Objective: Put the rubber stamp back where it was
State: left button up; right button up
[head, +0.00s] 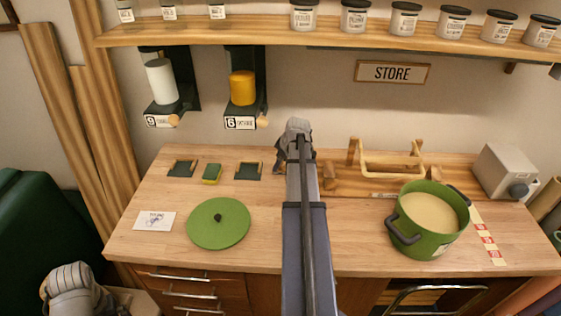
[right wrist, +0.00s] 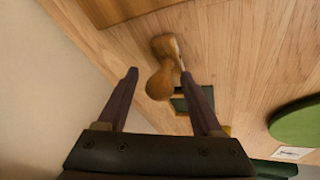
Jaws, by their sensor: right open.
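The rubber stamp (right wrist: 163,65), with a rounded wooden handle, stands on the wooden table in the right wrist view. Its knob points toward the camera. My right gripper (right wrist: 160,74) is open, with its two dark fingers on either side of the knob in the picture; I cannot tell how far above it they are. A dark green holder (right wrist: 190,101) lies just beside the stamp; in the head view this looks like the rightmost small holder (head: 248,171). My right arm hides the stamp in the head view. My left gripper's fingers are out of view.
Another dark holder (head: 182,167) and a green-yellow sponge (head: 212,175) sit left of it. A green lid (head: 218,224) and a card (head: 155,221) lie in front. A green pot (head: 441,243) and wooden rack (head: 385,164) stand right, with a grey box (head: 504,170) beyond.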

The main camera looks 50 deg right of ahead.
jog(key=shift+r, duration=0.1)
jog(key=shift+s+r+p, duration=0.1)
jog(key=shift+r+p, duration=0.35)
jog(key=shift+p, duration=0.15)
jog(key=p+v, duration=1)
jog(key=v, duration=0.1)
jog(key=shift+s+a, duration=0.1)
jog(key=shift+s, duration=0.05)
